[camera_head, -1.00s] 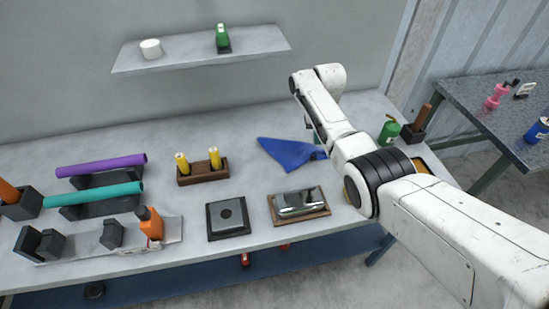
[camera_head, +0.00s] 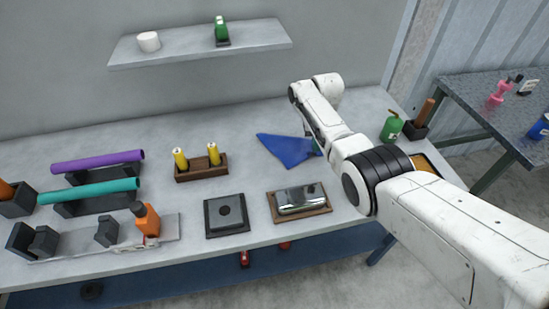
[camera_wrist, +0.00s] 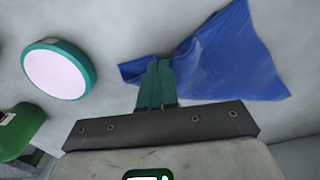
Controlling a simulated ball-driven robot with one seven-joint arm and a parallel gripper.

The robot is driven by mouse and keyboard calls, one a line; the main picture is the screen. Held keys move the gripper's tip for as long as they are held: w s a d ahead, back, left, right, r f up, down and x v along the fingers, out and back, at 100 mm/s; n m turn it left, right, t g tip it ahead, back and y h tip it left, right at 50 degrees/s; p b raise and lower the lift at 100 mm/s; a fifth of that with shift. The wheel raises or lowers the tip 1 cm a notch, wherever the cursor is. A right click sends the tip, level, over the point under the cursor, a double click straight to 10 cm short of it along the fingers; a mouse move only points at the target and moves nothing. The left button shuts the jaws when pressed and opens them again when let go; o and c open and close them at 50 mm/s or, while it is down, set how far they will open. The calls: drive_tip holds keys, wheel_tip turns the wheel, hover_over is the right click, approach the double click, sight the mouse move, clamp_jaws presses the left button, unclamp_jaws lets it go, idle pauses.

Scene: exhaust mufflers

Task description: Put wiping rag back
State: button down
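The blue wiping rag (camera_head: 285,149) lies crumpled on the workbench, left of my forearm. In the wrist view the rag (camera_wrist: 235,55) spreads to the upper right, with a small corner showing left of my fingers. My gripper (camera_wrist: 157,66) has its two green fingers close together at the rag's narrow end, and the cloth appears pinched between them. In the head view my arm hides most of the gripper and the rag's right end.
A round, green-rimmed item (camera_wrist: 58,69) and a green bottle (camera_wrist: 20,130) stand left in the wrist view. Bare bench surrounds the rag's left side.

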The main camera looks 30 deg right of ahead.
drive_tip(key=shift+f+b, duration=0.45)
drive_tip(key=shift+f, duration=0.4)
drive_tip(key=shift+r, duration=0.1)
wheel_tip(320, 180, up, 9)
drive_tip(key=p, duration=0.6)
